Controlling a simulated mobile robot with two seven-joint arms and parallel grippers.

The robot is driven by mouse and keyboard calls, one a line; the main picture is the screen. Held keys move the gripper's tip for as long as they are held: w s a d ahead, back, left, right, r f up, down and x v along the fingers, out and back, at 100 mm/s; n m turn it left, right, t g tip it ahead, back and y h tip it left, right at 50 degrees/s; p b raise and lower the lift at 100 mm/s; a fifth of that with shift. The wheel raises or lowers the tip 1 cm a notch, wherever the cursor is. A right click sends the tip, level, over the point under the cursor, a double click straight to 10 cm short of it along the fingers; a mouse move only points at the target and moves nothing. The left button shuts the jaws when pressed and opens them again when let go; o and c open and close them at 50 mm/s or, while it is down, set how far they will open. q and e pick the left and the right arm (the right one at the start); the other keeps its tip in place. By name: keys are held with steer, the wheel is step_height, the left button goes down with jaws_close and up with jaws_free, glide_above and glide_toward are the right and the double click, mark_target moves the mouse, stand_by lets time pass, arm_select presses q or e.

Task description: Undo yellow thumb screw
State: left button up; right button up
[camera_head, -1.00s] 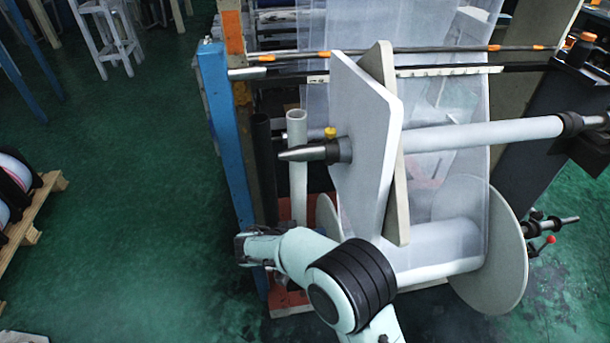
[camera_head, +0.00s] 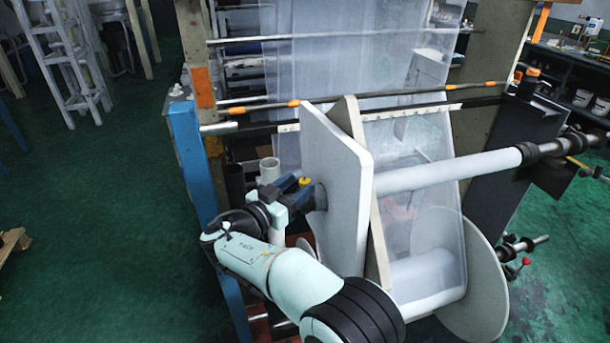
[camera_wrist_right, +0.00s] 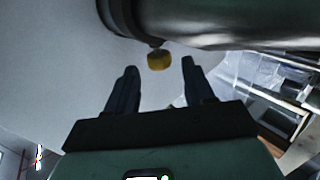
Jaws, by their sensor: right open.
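The yellow thumb screw (camera_head: 304,182) is a small yellow knob beside the shaft end at the white side plate (camera_head: 335,200). It also shows in the right wrist view (camera_wrist_right: 159,60), just under the dark shaft collar (camera_wrist_right: 165,20). My right gripper (camera_head: 308,190) comes in from the left of the plate and is right at the shaft end, partly hiding it. In the right wrist view its two dark fingers are open and empty, with the screw ahead of the gap between their tips. A small gap shows between fingers and screw. My left gripper is not in view.
A blue post (camera_head: 190,160) stands left of my right arm. A white roller (camera_head: 440,170) runs right from the plates. Clear film (camera_head: 350,50) hangs behind, and a round disc (camera_head: 475,290) stands lower right.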

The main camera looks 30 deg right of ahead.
mark_target(305, 181)
steer(key=shift+p+x, duration=0.4)
steer(key=shift+x, duration=1.45)
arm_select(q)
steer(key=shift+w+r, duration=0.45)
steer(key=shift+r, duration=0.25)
arm_select(e)
steer(key=shift+w, duration=0.1)
steer(key=shift+a, duration=0.1)
